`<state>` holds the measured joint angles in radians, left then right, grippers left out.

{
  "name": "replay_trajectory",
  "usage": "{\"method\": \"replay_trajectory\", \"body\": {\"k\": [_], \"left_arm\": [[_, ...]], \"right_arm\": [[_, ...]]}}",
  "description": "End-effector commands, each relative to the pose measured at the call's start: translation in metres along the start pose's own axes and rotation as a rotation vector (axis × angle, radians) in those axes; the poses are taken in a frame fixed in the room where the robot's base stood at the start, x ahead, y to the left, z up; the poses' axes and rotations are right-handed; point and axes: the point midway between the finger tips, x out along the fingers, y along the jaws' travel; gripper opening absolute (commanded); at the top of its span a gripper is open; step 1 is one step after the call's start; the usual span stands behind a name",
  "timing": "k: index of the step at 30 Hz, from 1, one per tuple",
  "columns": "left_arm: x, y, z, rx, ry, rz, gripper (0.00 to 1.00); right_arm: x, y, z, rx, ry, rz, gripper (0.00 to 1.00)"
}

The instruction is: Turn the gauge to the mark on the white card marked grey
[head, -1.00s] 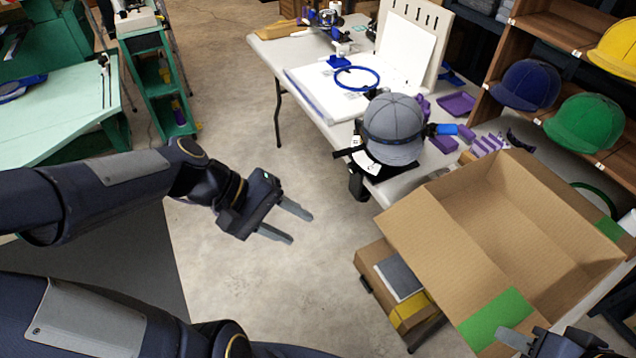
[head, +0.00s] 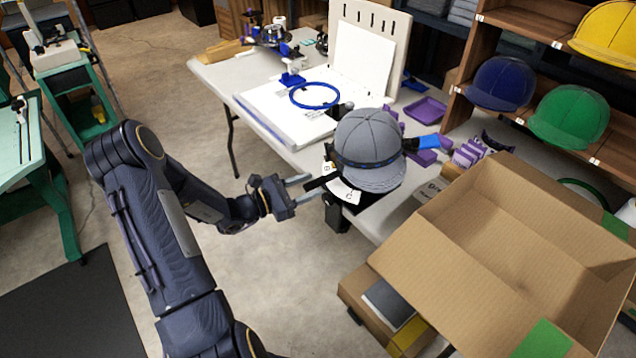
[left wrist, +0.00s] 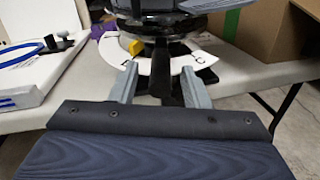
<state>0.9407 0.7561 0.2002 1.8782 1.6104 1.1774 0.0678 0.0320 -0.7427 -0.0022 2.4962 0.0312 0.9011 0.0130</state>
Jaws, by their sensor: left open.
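A grey cap (head: 368,148) sits on a dark round fixture at the near edge of the table. Under it is a curved white card (head: 343,191) with small dark marks; it also shows in the left wrist view (left wrist: 205,62). I cannot read any mark as grey. The gauge's black lever (head: 322,182) sticks out over the card toward me. My left gripper (head: 300,187) is open at the lever's end. In the left wrist view the lever (left wrist: 161,72) lies between the two open fingers (left wrist: 160,88), with gaps on both sides. My right gripper is out of view.
An open cardboard box (head: 470,225) stands right of the fixture. A blue ring (head: 314,95) lies on a white board on the table (head: 225,75). Blue (head: 502,83) and green (head: 568,116) caps sit on the shelf.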

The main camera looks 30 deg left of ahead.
Motion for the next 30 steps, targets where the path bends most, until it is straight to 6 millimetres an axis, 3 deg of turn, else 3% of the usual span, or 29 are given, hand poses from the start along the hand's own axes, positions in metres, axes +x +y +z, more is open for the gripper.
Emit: {"method": "replay_trajectory", "body": {"k": [6, 17, 26, 30], "left_arm": [[0.028, -0.001, 0.000, 0.001, 0.000, -0.002, 0.42], [0.034, -0.001, 0.000, 0.001, 0.001, -0.001, 0.42], [0.034, -0.001, 0.000, 0.001, 0.001, -0.001, 0.03], [0.034, -0.001, 0.000, 0.001, 0.001, -0.001, 0.00]], "right_arm": [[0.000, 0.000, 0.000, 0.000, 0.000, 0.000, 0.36], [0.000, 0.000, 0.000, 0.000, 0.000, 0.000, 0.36], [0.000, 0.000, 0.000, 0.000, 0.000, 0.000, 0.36], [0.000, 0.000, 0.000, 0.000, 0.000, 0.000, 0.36]]}}
